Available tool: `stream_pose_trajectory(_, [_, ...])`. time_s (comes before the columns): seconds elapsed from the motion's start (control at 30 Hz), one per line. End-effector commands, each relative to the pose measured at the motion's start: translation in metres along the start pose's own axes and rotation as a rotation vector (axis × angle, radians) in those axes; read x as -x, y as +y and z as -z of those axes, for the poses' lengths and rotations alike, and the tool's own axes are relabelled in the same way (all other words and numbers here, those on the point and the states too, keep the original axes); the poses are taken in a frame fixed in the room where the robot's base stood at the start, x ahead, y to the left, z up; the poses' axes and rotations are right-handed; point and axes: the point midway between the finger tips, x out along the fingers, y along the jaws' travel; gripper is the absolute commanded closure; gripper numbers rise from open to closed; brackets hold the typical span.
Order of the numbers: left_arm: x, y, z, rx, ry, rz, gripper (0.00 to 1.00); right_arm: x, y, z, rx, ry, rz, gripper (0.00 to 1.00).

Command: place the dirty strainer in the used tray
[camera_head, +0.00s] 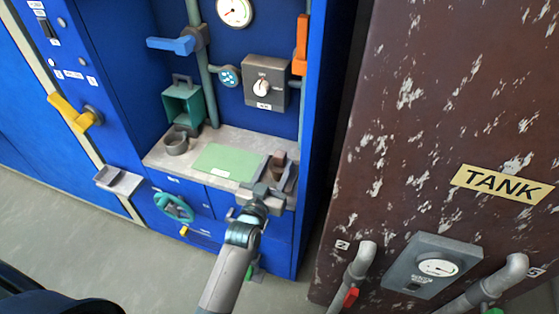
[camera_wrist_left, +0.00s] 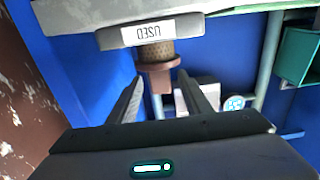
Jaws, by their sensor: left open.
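The used tray (camera_head: 290,198) is a grey box at the right end of the bench. Its "USED" label (camera_wrist_left: 148,33) shows upside down in the left wrist view. The brown strainer (camera_head: 279,159), with a mesh body (camera_wrist_left: 160,52) and a wider flange, stands at the tray, its lower part hidden behind the tray's labelled wall. My left gripper (camera_head: 270,186) is open at the tray. In the left wrist view its fingers (camera_wrist_left: 160,80) lie on either side of the strainer's narrow end, with gaps visible. My right gripper is not in view.
A green mat (camera_head: 230,161) lies on the grey bench, with a dark round cup (camera_head: 176,143) and a green open box (camera_head: 184,105) to its left. Blue cabinet walls and vertical pipes stand behind. A brown rusty tank (camera_head: 430,120) stands to the right.

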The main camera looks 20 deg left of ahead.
Motion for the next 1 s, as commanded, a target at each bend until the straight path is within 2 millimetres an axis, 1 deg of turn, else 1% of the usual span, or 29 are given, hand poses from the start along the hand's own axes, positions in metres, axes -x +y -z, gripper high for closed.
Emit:
stream_pose_trajectory(0.03, [0.010,0.000,-0.003,0.000,-0.002,0.000,0.55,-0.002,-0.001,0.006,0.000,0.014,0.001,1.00])
stream_pose_trajectory(0.2, [0.040,0.000,-0.002,0.000,-0.001,0.000,0.55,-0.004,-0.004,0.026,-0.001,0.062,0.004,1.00])
stream_pose_trajectory(0.4, [0.070,0.000,-0.002,0.000,-0.001,0.000,0.55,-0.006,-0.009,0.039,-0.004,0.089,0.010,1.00])
stream_pose_trajectory(0.5, [0.079,0.000,-0.001,0.000,0.000,0.000,0.55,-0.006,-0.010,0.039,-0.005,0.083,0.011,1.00])
stream_pose_trajectory(0.7, [0.087,0.000,0.000,0.000,0.000,0.000,0.55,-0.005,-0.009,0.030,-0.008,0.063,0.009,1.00])
stream_pose_trajectory(1.0, [0.087,0.000,0.000,0.000,0.000,0.000,0.55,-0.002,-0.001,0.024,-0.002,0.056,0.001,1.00])
